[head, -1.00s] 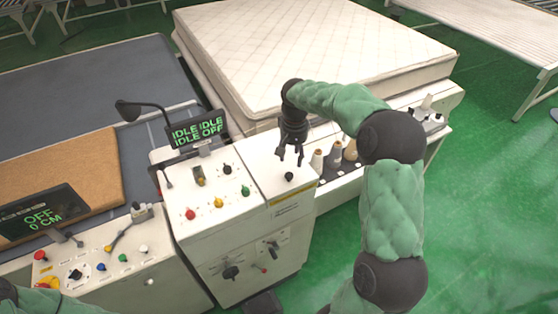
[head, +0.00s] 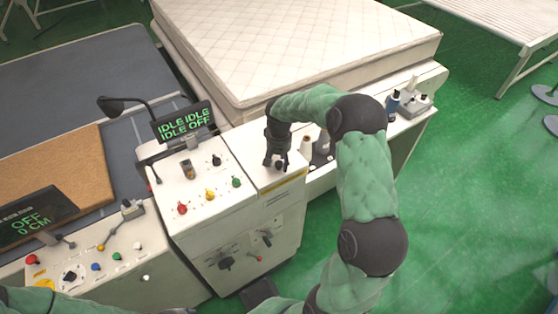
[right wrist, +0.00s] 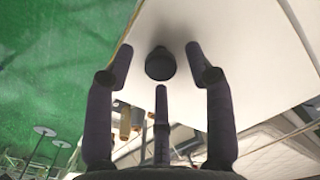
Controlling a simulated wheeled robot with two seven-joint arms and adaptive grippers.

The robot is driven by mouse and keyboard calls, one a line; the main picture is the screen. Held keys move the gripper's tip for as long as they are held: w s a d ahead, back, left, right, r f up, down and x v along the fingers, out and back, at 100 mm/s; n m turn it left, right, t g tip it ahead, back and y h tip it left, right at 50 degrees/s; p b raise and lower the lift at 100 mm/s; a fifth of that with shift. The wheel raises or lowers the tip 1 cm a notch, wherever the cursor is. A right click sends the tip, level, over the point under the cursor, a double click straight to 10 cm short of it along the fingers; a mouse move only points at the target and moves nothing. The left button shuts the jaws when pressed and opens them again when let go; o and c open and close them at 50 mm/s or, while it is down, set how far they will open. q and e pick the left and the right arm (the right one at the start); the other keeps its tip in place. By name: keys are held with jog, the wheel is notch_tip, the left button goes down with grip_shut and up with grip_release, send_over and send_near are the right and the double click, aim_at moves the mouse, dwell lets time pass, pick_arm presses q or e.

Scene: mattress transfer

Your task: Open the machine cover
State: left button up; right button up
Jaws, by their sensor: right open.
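The machine cover (head: 240,145) is a white flat top panel on the right part of the control cabinet, and it lies closed. A small black round knob (right wrist: 160,63) stands up from the cover; in the head view my gripper partly hides it. My right gripper (head: 276,162) points down over the knob. In the right wrist view its fingers are open and spread around the knob, apart from it. My left gripper is not in view; only part of my green left arm shows at the lower left.
Thread cones (head: 307,146) stand right of my gripper. A white mattress (head: 300,45) lies behind.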

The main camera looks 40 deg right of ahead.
jog(key=shift+f, duration=0.15)
grip_shut()
